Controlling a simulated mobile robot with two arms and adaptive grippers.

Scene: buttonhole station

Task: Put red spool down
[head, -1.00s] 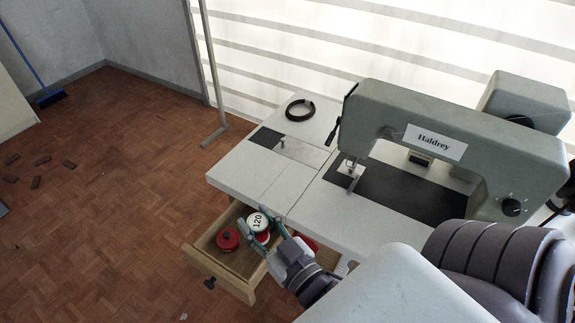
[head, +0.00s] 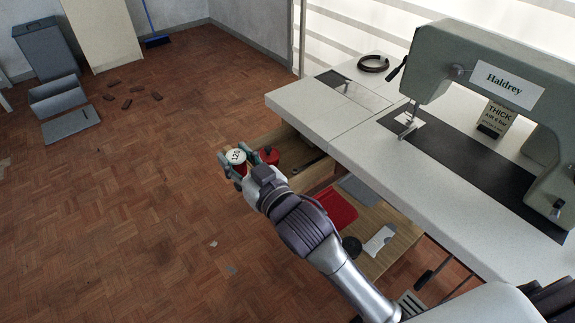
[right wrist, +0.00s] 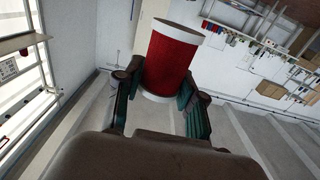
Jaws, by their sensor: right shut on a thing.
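The red spool (head: 240,168) has white ends, and its top is marked 120. My right gripper (head: 243,170) is shut on it. In the head view they appear by the outer end of the open wooden drawer (head: 318,178); their height above it is unclear. In the right wrist view, the red spool (right wrist: 170,58) stands slightly tilted between the two fingers of my right gripper (right wrist: 160,100). A second red item (head: 269,154) sits in the drawer, partly hidden by the gripper. My left gripper is not in view.
The white sewing table (head: 320,105) overhangs the drawer and carries the Haldrey sewing machine (head: 470,75) and a dark ring (head: 373,63). Below it, a wooden shelf (head: 385,262) holds a red tray (head: 336,207). Open parquet floor (head: 150,220) lies to the left.

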